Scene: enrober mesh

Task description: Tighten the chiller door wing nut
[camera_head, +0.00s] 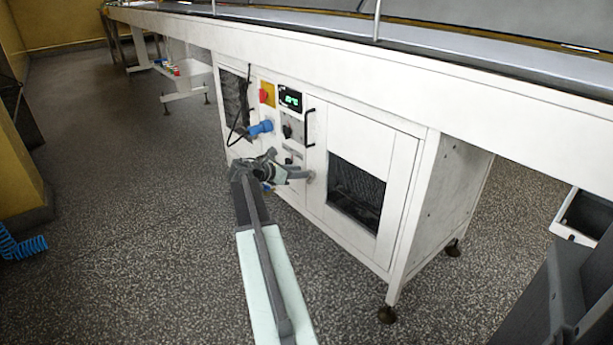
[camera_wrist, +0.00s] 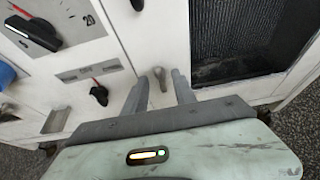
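The wing nut (camera_wrist: 158,76) is a small grey-tan metal piece on the white chiller door (camera_wrist: 158,30), near the door's left edge beside the dark mesh window. In the wrist view it shows between the two fingers of my gripper (camera_wrist: 160,78), which are apart with a gap on each side of it. I cannot tell whether the fingertips reach around it or stop just short. In the head view my gripper (camera_head: 299,174) is close to the door front (camera_head: 357,122), and the nut is mostly hidden by it.
Left of the door is a control panel with a green display (camera_head: 290,98), a red switch (camera_head: 267,93), a blue plug (camera_head: 261,128) and a black handle (camera_head: 310,127). A black rotary switch (camera_wrist: 33,32) is at the wrist view's upper left.

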